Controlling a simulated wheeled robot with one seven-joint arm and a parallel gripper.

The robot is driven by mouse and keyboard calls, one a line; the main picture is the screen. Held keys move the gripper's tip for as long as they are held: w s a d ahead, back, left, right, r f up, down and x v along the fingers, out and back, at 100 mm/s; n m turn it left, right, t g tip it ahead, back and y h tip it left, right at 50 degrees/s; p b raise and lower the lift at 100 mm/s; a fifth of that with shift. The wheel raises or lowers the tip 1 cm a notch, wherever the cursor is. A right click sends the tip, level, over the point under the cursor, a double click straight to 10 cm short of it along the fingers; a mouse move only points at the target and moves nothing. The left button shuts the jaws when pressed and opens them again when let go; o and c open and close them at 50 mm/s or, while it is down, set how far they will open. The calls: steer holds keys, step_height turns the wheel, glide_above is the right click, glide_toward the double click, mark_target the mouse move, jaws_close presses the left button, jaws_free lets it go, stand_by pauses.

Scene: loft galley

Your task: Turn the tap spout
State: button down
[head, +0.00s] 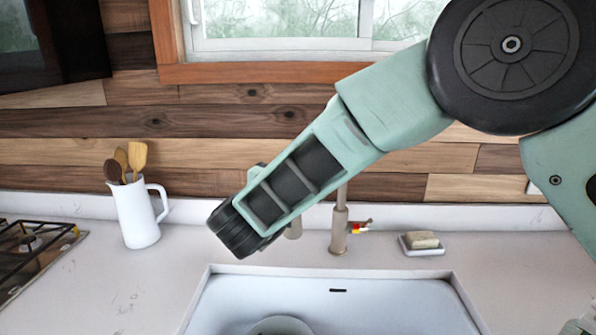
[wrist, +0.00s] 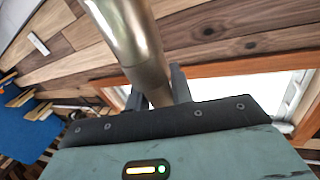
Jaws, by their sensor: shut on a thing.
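The tap (head: 339,225) stands behind the sink, a brushed metal post with a small red and yellow mark by its side lever. The end of its spout (head: 293,229) hangs below my arm, left of the post; my arm hides the upper part. In the wrist view the metal spout (wrist: 130,40) runs down between the two dark fingers of my gripper (wrist: 158,92), which is shut on it. In the head view my arm hides the fingers.
The white sink (head: 215,300) holds a round bowl (head: 280,326). A soap dish (head: 424,250) with a soap bar sits right of the tap. A white jug (head: 135,215) of wooden utensils and a hob (head: 30,250) are left. A window (head: 285,20) is behind my arm.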

steer(key=c, duration=1.2)
jaws_free()
steer(key=shift+c, duration=0.2)
steer(key=b+v, duration=0.5)
steer(key=v, duration=1.2)
steer(key=shift+s+b, duration=0.2)
steer(key=shift+b, duration=0.15)
steer(key=shift+a+f, duration=0.1)
steer(key=shift+f, duration=0.05)
